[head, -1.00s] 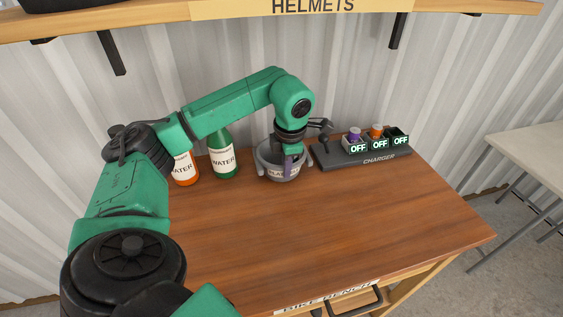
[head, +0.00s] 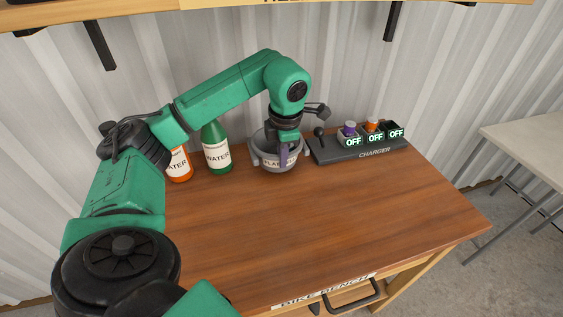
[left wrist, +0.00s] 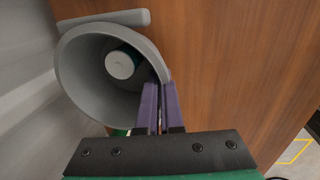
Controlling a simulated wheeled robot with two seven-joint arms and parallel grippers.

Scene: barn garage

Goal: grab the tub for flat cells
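The grey tub (head: 263,155) stands on the bench top between the green bottle and the charger. Its front label is partly covered by a finger. My left gripper (head: 285,156) points down at the tub, with one purple finger outside the front wall and the other on the inner side. In the left wrist view the two fingers (left wrist: 159,100) are close together with the tub's rim pinched between them. The tub (left wrist: 88,77) there holds a round green piece with a pale end (left wrist: 120,65). My right gripper is out of view.
The charger (head: 345,150) with cells and OFF signs is close on the right. A corrugated wall is behind; the bench's front (head: 320,225) is clear.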

